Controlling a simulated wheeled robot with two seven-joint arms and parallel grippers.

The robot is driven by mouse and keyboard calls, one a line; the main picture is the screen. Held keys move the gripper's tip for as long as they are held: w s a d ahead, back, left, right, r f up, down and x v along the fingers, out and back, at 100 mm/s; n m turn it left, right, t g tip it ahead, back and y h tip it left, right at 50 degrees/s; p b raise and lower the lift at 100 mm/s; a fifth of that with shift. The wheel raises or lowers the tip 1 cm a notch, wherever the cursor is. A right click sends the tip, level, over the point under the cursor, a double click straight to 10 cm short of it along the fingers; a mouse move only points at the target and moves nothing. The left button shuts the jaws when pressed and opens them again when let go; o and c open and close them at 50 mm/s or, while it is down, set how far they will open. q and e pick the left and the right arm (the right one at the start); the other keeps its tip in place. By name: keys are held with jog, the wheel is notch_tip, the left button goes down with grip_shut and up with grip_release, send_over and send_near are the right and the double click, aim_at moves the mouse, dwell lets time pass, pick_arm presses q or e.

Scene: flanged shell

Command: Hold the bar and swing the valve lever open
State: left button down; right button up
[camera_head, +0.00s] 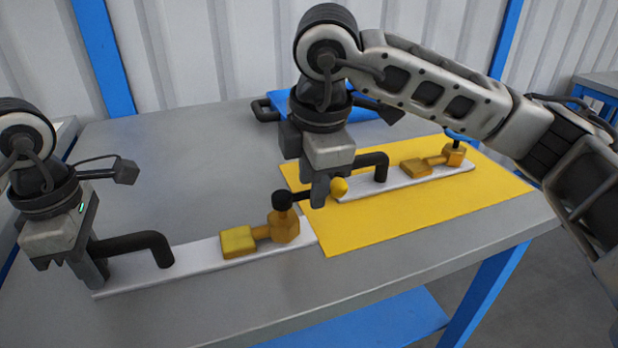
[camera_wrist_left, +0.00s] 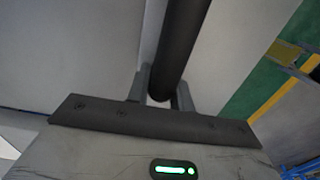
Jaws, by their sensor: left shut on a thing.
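A black bent bar (camera_head: 140,243) stands at the left end of a white base plate (camera_head: 200,257). My left gripper (camera_head: 97,272) is shut on its left end. In the left wrist view the bar (camera_wrist_left: 180,45) runs between the two fingers (camera_wrist_left: 162,92). A brass valve (camera_head: 284,226) sits near the right end of the same plate. Its lever has a black hub (camera_head: 282,199), a dark arm pointing right and a yellow ball knob (camera_head: 340,187). My right gripper (camera_head: 319,192) is at the lever arm, just left of the knob. Its finger gap is hidden.
A yellow mat (camera_head: 400,220) covers the table's right part. On it, behind my right gripper, stands a second white plate (camera_head: 400,183) with a black bar (camera_head: 374,160) and a brass valve (camera_head: 430,163). A blue tray (camera_head: 370,112) lies at the back. The table's left back (camera_head: 180,150) is clear.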

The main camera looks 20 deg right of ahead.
jog(key=shift+r, duration=0.1)
notch_tip(320, 180, up, 12)
jog(key=s, duration=0.2)
jog(key=shift+s+f, duration=0.2)
dwell(0.4)
pick_arm(q)
jog(key=c, duration=1.1)
grip_release()
jog(key=shift+c, duration=0.2)
jog(key=shift+r, duration=0.1)
